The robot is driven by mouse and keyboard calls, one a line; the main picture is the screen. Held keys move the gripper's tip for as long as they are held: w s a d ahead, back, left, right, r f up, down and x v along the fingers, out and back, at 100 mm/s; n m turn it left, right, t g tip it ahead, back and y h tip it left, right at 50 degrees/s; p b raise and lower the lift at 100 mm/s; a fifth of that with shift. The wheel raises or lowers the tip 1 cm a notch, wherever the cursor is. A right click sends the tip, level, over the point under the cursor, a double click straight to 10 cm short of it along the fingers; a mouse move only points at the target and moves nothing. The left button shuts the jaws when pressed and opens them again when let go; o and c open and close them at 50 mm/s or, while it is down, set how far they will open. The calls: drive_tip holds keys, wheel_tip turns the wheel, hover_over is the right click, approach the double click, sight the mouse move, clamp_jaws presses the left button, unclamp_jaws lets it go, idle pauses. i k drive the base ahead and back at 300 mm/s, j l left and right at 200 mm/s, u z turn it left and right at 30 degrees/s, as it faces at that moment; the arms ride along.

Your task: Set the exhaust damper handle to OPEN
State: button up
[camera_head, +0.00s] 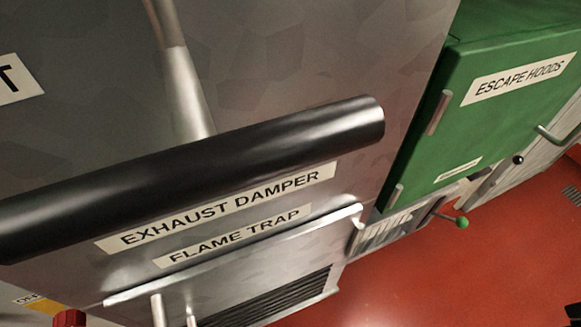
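The exhaust damper handle shows as a thick black bar (200,165) running from the left edge up to the right, close to my camera. A bare metal rod (185,85) meets it from above. The "EXHAUST DAMPER" label (220,207) sits just below the bar on a grey metal panel. No OPEN mark is in view. At the left edge a cut-off white label (15,78) shows only the letter T. The left end of the bar is cut off by the frame. My gripper is not in view.
Below is a "FLAME TRAP" label (235,236) over a ledge and a dark louvred vent (270,300). A red knob (69,318) is at the lower left. A green "ESCAPE HOODS" cabinet (480,120) stands at the right.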

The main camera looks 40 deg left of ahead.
sight(203, 165)
drive_tip(key=k+u, duration=0.2)
drive_tip(key=u, duration=0.2)
drive_tip(key=k+j+u, duration=0.1)
drive_tip(key=k+u, duration=0.15)
drive_tip(key=u, duration=0.15)
drive_tip(key=k+j+u, duration=0.15)
drive_tip(key=u, duration=0.25)
